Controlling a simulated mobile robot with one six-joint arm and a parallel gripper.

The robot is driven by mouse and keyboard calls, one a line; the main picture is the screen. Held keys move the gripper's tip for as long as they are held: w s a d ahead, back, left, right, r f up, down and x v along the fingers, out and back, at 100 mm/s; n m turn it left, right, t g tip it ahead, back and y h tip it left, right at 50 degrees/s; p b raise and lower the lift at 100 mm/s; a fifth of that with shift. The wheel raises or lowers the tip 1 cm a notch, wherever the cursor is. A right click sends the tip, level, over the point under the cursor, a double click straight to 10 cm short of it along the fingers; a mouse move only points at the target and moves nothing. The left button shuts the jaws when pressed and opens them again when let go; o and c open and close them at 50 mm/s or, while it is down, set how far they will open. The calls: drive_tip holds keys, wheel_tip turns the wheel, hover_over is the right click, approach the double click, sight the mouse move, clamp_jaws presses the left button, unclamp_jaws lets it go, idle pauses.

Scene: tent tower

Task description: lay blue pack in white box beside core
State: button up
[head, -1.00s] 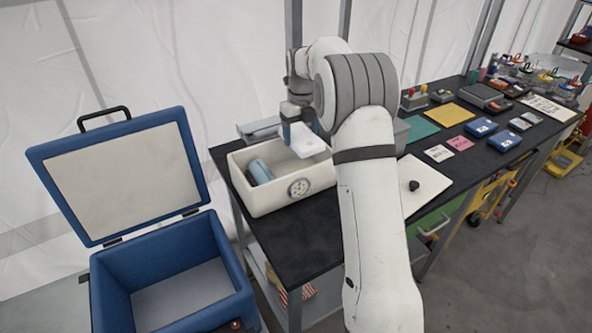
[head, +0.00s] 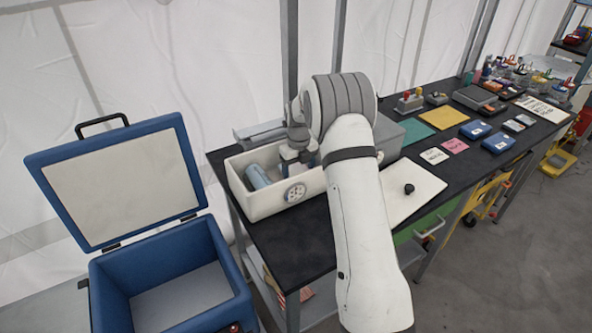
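The white box (head: 256,205) stands open on the near left end of the dark table, with a round emblem on its front. A light-blue cylinder, apparently the core (head: 257,177), leans in its left part. My gripper (head: 290,163) is lowered into the middle of the box, just right of the cylinder. The fingertips are small and partly hidden, so I cannot tell whether they are shut. A pale piece beside the gripper is too small to make out. Two blue packs with white labels (head: 474,130) (head: 498,143) lie farther right on the table.
A white lid with a black knob (head: 413,192) lies right of the box, partly behind my arm. A blue cooler (head: 170,270) stands open at left. Green and yellow mats (head: 443,118) and pink and white notes lie beyond.

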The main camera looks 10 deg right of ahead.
drive_tip(key=shift+f, duration=0.2)
drive_tip(key=o, duration=1.1)
drive_tip(key=shift+o, duration=0.2)
drive_tip(key=shift+r, duration=0.1)
